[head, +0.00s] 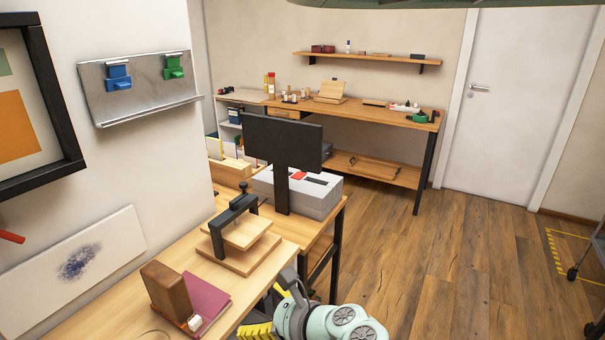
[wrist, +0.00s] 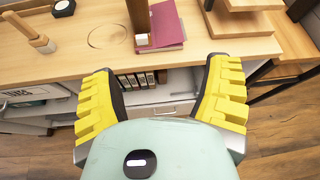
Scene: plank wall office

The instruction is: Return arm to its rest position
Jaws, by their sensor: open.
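My gripper (wrist: 163,100) shows in the wrist view with its two yellow ribbed fingers spread wide apart and nothing between them. It is in front of the edge of a wooden desk (wrist: 60,63). In the head view my arm shows at the bottom, beside the front edge of the same desk (head: 207,262).
On the desk are a brown wooden block (head: 166,290), a maroon book (head: 206,298) and a wooden press with a black frame (head: 238,240). A black monitor (head: 283,141) stands behind.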

